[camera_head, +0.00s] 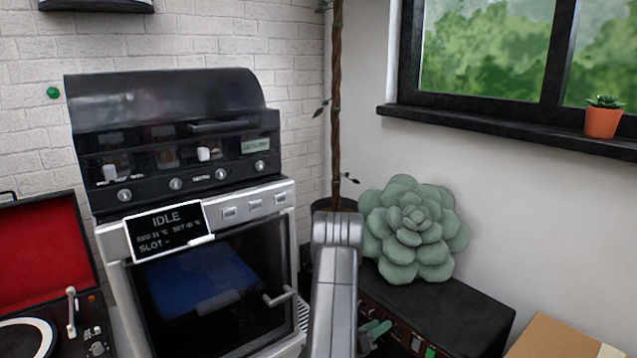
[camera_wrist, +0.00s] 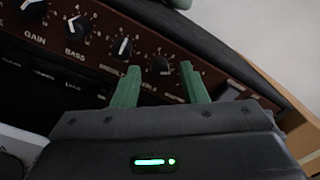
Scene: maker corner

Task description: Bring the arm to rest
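My gripper (camera_wrist: 162,82) shows in the wrist view with two green fingers set apart and nothing between them, so it is open. Its dark body with a lit green bar fills the bottom of that view. The fingers are in front of the brown knob panel of an amplifier (camera_wrist: 92,48); I cannot tell whether they touch it. In the head view my grey arm reaches up from the bottom centre, and the green fingers show only partly, low beside it, in front of the black amplifier (camera_head: 440,310).
A green succulent-shaped cushion (camera_head: 415,230) sits on the amplifier. An oven-like machine (camera_head: 215,280) with a screen reading IDLE stands left of my arm. A record player (camera_head: 40,270) is at far left, a cardboard box (camera_head: 560,340) at lower right. A plant trunk (camera_head: 336,110) rises behind.

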